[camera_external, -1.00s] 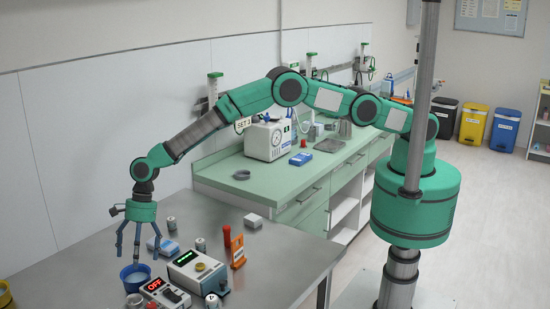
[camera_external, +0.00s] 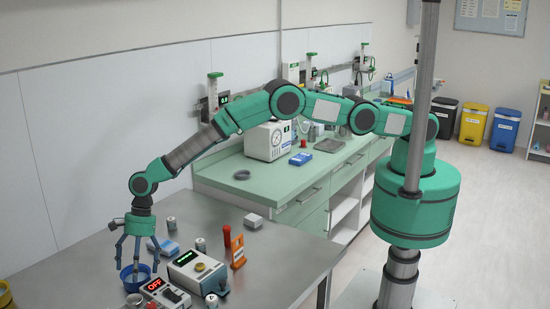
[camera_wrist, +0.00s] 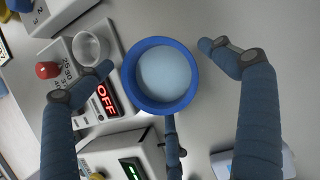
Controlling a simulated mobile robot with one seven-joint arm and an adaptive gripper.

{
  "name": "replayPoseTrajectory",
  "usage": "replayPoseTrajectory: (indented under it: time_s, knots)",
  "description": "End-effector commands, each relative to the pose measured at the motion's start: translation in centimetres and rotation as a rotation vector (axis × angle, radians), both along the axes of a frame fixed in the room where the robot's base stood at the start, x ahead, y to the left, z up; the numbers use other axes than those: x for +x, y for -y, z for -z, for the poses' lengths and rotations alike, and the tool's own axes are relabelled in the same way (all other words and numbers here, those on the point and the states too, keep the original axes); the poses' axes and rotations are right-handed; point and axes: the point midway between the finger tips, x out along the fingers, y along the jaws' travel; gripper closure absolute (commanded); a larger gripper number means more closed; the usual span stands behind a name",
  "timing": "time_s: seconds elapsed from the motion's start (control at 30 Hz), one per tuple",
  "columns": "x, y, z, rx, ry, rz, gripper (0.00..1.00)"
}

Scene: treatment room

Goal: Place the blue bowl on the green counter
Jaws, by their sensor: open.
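The blue bowl (camera_external: 135,277) stands upright on the grey metal table at the lower left, with a pale interior. In the wrist view the bowl (camera_wrist: 161,43) is at the upper middle. My gripper (camera_external: 137,270) is right over it, pointing down, its fingers spread open around the rim. In the wrist view two fingers flank the bowl with gaps on both sides, and a third fingertip is close to its lower rim; I cannot tell whether it touches. The green counter (camera_external: 217,175) runs along the wall behind the table.
Close to the bowl are a device with a red OFF display (camera_external: 163,291), a box with a green display (camera_external: 198,270) and a blue-and-white pack (camera_external: 165,246). An orange stand (camera_external: 237,250) is farther right. The counter holds a grey ring (camera_external: 241,175) and a white gauge machine (camera_external: 266,141); its front left is mostly clear.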

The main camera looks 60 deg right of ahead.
Motion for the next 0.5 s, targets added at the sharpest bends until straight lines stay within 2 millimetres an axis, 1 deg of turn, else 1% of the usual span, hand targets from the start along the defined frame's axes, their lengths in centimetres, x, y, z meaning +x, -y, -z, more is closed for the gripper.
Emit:
replayPoseTrajectory:
  time_s: [0.2, 0.5]
  knots:
    - [-0.08, -0.29, 0.71, 0.0, 0.0, 0.0, 0.05]
    - [-0.08, -0.28, 0.72, 0.0, 0.0, 0.0, 0.05]
